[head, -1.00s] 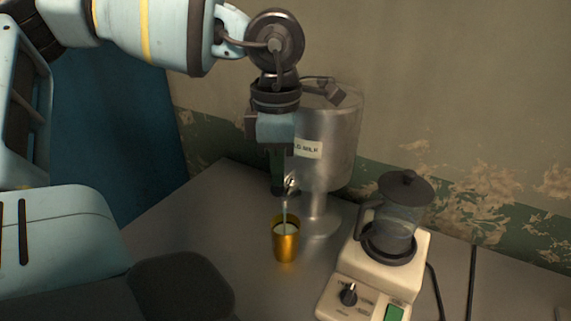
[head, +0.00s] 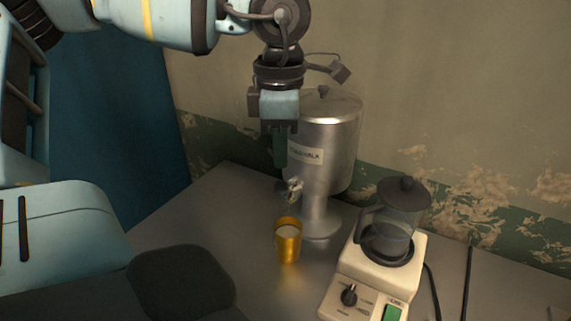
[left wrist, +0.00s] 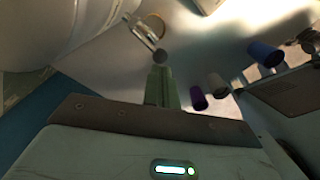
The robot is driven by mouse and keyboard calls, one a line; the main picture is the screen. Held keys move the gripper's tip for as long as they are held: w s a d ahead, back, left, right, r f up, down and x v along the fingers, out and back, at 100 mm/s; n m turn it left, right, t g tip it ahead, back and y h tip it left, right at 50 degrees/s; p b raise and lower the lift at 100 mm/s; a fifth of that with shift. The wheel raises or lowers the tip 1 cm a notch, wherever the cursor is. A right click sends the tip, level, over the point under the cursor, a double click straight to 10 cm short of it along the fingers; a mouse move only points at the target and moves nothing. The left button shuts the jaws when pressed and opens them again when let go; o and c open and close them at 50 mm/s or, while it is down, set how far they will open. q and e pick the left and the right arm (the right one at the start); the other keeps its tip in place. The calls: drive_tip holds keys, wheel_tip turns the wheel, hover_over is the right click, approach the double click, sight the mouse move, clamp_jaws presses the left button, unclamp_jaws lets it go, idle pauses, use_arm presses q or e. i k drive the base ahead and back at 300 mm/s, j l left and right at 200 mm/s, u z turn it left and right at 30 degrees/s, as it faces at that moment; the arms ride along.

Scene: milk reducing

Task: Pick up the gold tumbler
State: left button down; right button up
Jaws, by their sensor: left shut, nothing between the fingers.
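The gold tumbler (head: 288,249) stands upright on the grey table below the tap (head: 292,190) of the metal milk dispenser (head: 325,140). Pale milk shows inside it, and no stream falls from the tap. My left gripper (head: 280,164) points down above and behind the tumbler, beside the dispenser's body. Its green fingers are shut and empty, apart from the tumbler. In the left wrist view the shut fingers (left wrist: 160,82) show below the tap (left wrist: 145,32). A gold-rimmed round shape near the tap there is probably the tumbler (left wrist: 156,20). My right gripper is not in view.
A cream heating base (head: 375,280) with a glass jug (head: 392,218) stands right of the tumbler, close to the dispenser. The left wrist view shows a purple cup (left wrist: 198,99) and a blue cup (left wrist: 264,54).

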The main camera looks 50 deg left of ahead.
sight(287, 230)
drive_tip(key=k, duration=1.5)
